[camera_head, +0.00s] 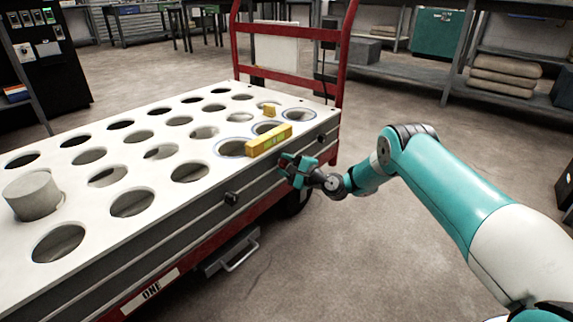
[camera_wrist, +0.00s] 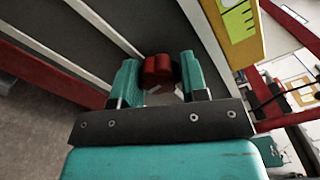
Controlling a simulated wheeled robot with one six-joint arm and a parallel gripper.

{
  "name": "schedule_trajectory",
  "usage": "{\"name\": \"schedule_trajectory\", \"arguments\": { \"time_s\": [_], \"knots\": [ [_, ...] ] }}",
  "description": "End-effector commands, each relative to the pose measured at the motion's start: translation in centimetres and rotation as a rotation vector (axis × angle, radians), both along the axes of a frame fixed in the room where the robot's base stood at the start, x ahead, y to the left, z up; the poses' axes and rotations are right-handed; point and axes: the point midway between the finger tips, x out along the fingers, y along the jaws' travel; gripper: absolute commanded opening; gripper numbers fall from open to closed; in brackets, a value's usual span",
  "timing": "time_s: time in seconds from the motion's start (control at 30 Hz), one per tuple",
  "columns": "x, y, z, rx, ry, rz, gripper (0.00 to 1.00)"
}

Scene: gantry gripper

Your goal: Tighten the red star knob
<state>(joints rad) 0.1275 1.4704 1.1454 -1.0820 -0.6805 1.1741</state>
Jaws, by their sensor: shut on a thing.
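The red star knob (camera_wrist: 157,71) shows in the wrist view between the two teal fingers of my gripper (camera_wrist: 158,76). My gripper is shut on the knob, at the side face of the cart's bed. In the head view my gripper (camera_head: 297,168) is at the cart's near side, just below the yellow level. How far the knob is turned cannot be told.
The white cart top (camera_head: 100,205) has several round holes. A grey cylinder (camera_head: 33,195) stands at left. Black knobs (camera_head: 232,198) stick out of the side.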

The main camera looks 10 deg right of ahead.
Motion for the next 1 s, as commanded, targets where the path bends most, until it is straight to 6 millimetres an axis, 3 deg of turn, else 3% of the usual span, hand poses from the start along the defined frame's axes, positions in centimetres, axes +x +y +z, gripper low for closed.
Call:
{"name": "schedule_trajectory", "arguments": {
  "time_s": [0.83,0.87,0.93,1.0],
  "knots": [
    [0.16,-0.57,0.05,0.105,0.075,-0.012,0.17],
    [0.16,-0.56,0.06,0.105,0.075,-0.012,0.47],
    [0.14,-0.45,0.06,0.105,0.074,-0.010,0.63],
    [0.11,-0.25,0.04,0.106,0.075,-0.006,0.65]
  ]
}}
